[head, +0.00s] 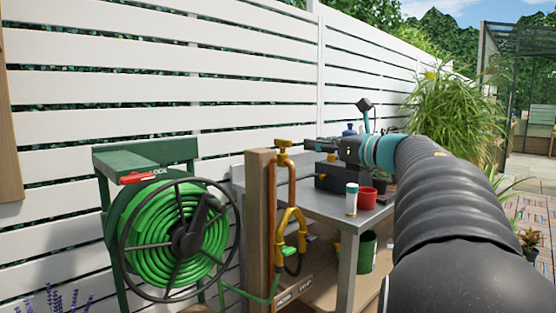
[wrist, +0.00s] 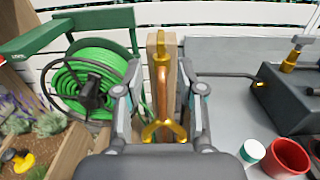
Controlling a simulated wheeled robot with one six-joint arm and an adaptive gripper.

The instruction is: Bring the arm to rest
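My gripper (wrist: 160,78) is open and empty, its two fingers spread apart in the wrist view. In that view a wooden post with a copper pipe and brass tap (wrist: 163,85) shows between the fingers, but I cannot tell how far beyond them. In the head view my arm reaches in from the lower right, and my gripper (head: 318,144) points left above the grey table.
The grey table (head: 315,203) carries a red pot (head: 367,197), a white green-lidded container (head: 351,199) and a dark box (head: 335,178). A green hose reel (head: 178,235) stands left of the wooden post (head: 261,225). A white slatted fence (head: 180,90) runs behind.

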